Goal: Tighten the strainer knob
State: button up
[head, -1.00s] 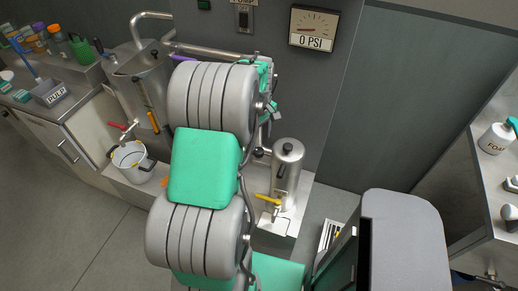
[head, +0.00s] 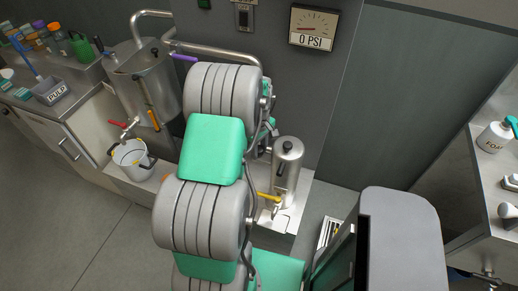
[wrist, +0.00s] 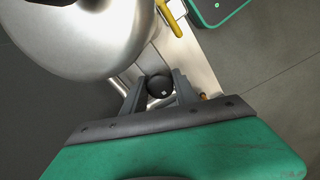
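In the wrist view a round black knob (wrist: 159,86) with a small white mark sits between the fingers of my gripper (wrist: 159,81). The fingers are only a little apart and the knob nearly fills the gap. I cannot tell whether both fingers touch it. My arm hides my gripper in the head view.
A yellow-handled valve (head: 268,197) is on the canister's front, and its yellow handle (wrist: 168,17) is close to my fingers. A larger steel tank (head: 145,80) and a pot (head: 130,155) stand left. A gauge (head: 313,27) reads 0 PSI.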

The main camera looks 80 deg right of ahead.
grip_shut()
jog(key=shift+m, duration=0.3)
jog(key=m+b, duration=0.1)
jog(key=m, duration=0.1)
jog(key=shift+m, duration=0.3)
jog(key=m+b, duration=0.1)
jog(key=m, duration=0.3)
jog(key=m+b, duration=0.1)
jog(key=m, duration=0.5)
jog(key=shift+m, duration=0.4)
jog(key=m+b, duration=0.1)
jog(key=m, duration=0.3)
jog(key=shift+d+r+m, duration=0.1)
jog(key=shift+r+m, duration=0.05)
jog(key=shift+m, duration=0.15)
jog(key=shift+w, duration=0.1)
